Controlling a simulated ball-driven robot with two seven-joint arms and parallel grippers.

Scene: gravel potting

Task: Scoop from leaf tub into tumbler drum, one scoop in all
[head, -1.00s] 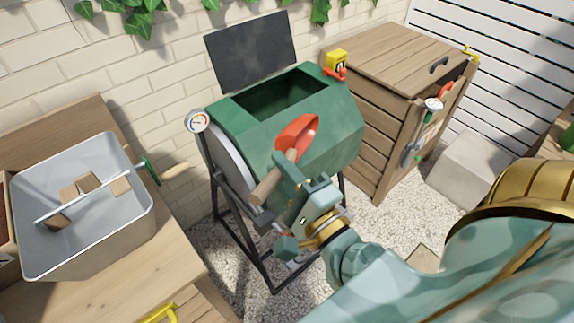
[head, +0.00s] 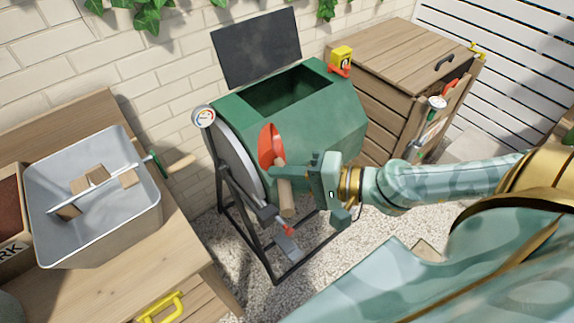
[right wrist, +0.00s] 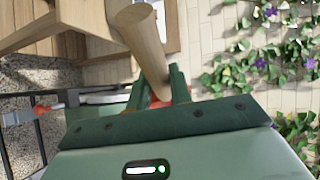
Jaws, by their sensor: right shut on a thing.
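The tumbler drum (head: 335,128) is green, sits in a dark stand, and has its rectangular opening facing up. A red scoop (head: 268,143) with a wooden handle (head: 285,190) is in front of the drum's left part. My right gripper (head: 298,178) is shut on the handle, with the scoop's red bowl upward in the picture. In the right wrist view the handle (right wrist: 142,38) runs between the fingers, and the bowl is mostly hidden. I cannot tell what the bowl holds. No tub with visible leaves shows. My left gripper is not in view.
A grey tub (head: 150,218) with wooden blocks and a green-ended rod stands on the left bench (head: 190,275). A box (head: 12,262) of dark red-brown material is beside it. A dark raised lid (head: 256,48) is behind the drum. A wooden cabinet (head: 385,50) stands right.

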